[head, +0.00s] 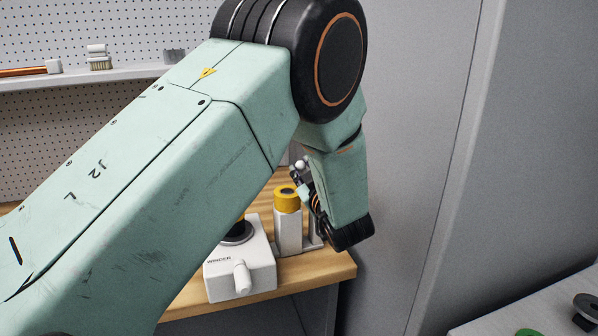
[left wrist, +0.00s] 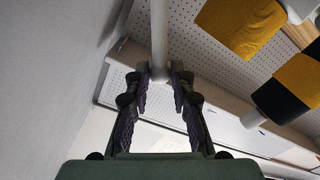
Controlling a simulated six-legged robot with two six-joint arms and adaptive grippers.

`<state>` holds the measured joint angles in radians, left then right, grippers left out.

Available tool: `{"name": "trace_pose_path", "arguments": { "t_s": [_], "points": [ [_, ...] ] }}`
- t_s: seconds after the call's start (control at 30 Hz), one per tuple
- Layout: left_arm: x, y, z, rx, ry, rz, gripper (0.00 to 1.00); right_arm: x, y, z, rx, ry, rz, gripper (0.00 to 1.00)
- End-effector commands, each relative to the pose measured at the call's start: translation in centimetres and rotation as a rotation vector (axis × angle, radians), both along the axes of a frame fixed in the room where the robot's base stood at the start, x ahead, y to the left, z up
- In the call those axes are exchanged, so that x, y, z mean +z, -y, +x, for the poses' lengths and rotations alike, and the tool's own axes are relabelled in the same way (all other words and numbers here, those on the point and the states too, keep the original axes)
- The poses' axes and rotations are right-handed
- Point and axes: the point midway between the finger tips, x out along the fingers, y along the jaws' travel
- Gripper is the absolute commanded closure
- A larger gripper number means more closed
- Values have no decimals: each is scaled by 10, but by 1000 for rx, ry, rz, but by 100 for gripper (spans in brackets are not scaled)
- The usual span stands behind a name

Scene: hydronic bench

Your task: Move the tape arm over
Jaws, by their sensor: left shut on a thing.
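My left gripper (head: 305,187) is low beside the winder, partly hidden by my own arm in the head view. In the left wrist view its two fingers (left wrist: 161,74) are closed about a pale grey rod, which I take for the tape arm (left wrist: 159,35). In the head view a small white knob (head: 300,164) shows at the fingers. The white winder box (head: 240,270) carries a black disc with yellow above it, mostly hidden by my arm, and a white crank handle (head: 242,279). A yellow roll (head: 287,199) tops a white post (head: 288,233) beside it. My right gripper is out of view.
The winder stands near the right end of a wooden bench (head: 320,268). A grey cabinet (head: 430,130) rises close on the right. A pegboard and shelf (head: 120,72) are behind. A grey surface (head: 540,318) with green and black round parts is at lower right.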

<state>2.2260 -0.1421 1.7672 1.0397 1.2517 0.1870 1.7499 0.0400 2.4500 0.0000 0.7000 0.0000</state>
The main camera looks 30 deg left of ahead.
Motion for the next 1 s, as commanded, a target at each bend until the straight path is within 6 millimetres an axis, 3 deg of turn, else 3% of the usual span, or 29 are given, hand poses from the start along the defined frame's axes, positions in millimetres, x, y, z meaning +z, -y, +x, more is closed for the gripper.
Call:
{"name": "trace_pose_path", "arguments": {
  "t_s": [1.0],
  "points": [
    [11,23,25,-2,2,-1,94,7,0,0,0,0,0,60]
  ]
}}
